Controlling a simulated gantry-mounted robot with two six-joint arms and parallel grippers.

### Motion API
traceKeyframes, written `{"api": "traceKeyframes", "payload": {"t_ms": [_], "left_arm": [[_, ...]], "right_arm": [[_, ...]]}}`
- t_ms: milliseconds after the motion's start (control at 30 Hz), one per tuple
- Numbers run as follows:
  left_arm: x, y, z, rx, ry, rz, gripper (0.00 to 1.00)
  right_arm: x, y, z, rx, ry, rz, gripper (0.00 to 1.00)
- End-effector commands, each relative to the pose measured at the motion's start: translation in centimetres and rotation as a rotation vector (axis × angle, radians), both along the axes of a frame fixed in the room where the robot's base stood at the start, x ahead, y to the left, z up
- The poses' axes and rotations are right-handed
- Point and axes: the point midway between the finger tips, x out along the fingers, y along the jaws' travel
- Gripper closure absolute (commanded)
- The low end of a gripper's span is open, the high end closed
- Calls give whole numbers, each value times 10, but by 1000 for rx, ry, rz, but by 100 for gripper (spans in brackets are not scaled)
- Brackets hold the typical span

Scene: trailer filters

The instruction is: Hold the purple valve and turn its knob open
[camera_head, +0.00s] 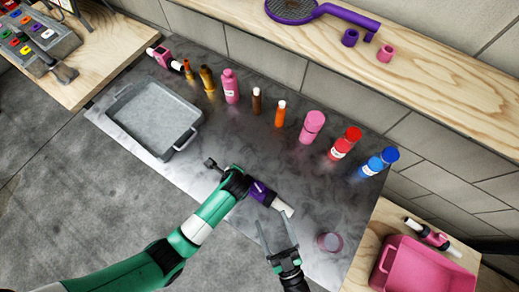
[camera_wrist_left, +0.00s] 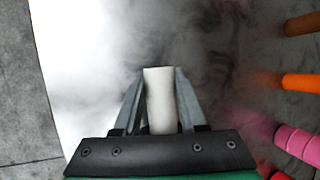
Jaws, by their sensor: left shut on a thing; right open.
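The purple valve (camera_head: 262,192) is above the grey mat in the head view, with a white end (camera_head: 285,209) pointing right and down. My left gripper (camera_head: 240,181) is at its left side, with its fingers mostly hidden by my wrist. In the left wrist view, the left gripper (camera_wrist_left: 158,88) is shut on a white cylindrical part (camera_wrist_left: 159,105) of the valve. The knob cannot be made out clearly. My right gripper (camera_head: 275,224) is open and empty, just below the valve's white end, its fingers pointing up toward it.
A grey tray (camera_head: 188,144) lies at the mat's left. A row of bottles, including a pink bottle (camera_head: 312,127), a red one (camera_head: 346,143) and a blue one (camera_head: 379,161), stands along the back. A pink round object (camera_head: 330,242) is right of my right gripper. A pink bin (camera_head: 425,272) is at lower right.

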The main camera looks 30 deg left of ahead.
Motion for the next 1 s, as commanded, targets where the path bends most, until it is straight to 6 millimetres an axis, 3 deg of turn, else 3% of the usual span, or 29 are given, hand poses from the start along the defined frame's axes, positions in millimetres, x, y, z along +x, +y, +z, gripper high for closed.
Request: {"api": "traceKeyframes", "payload": {"t_ms": [200,467,667,1000], "left_arm": [[0,0,0,0,-1,1,100],[0,0,0,0,-1,1,100],[0,0,0,0,-1,1,100],[0,0,0,0,-1,1,100]], "right_arm": [[-1,-11,-32,-84,123,45,16],[0,-9,-37,-96,142,55,16],[17,17,-36,-96,141,61,16],[60,74,-36,-95,142,57,16]]}}
